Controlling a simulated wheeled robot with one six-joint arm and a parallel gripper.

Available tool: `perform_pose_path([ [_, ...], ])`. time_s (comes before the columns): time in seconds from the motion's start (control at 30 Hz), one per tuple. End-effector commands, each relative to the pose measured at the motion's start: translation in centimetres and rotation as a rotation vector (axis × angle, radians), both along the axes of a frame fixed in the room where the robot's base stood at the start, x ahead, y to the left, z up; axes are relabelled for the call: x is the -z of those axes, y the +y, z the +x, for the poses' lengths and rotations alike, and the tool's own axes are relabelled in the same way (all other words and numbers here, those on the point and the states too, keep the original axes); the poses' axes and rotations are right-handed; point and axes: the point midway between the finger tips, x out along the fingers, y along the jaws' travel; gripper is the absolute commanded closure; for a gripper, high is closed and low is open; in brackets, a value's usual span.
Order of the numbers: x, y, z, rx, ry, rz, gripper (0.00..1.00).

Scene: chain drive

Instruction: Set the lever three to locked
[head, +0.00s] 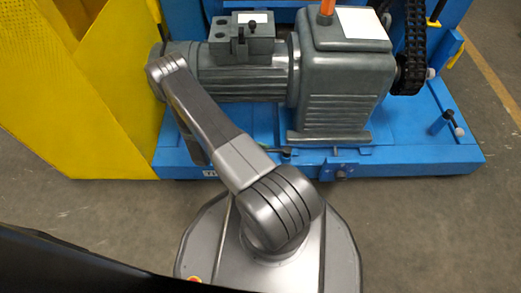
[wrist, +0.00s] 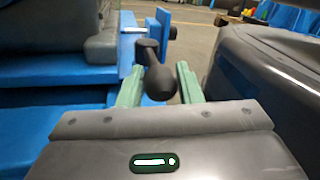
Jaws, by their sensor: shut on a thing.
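A dark lever with a rounded black knob (wrist: 158,84) stands between the two green fingers of my gripper (wrist: 159,78) in the wrist view. My gripper is shut on this lever. The lever is tilted, its stem leading up to a blue bracket (wrist: 157,30) at the edge of the blue frame. In the head view the lever's dark handle (head: 279,151) shows at the front edge of the blue base, just beyond my arm. My arm hides most of my gripper there. I cannot read which number the lever carries.
A grey motor and gearbox (head: 345,85) sit on the blue base (head: 425,155). Another lever (head: 448,117) is at the base's right end, and a small one (head: 252,27) is on the motor's box. A yellow guard (head: 75,90) stands left. The floor at right is clear.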

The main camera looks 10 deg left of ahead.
Motion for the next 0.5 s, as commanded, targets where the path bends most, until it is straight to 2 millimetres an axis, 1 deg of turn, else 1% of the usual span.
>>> perform_pose_path([
  [0.17,-0.03,0.0,0.14,-0.002,-0.001,0.001,1.0],
  [0.2,-0.03,0.01,0.15,-0.002,-0.002,0.001,0.6],
  [0.27,-0.03,0.01,0.14,-0.002,-0.001,0.001,0.48],
  [0.5,-0.02,0.01,0.1,-0.002,-0.001,0.001,0.48],
])
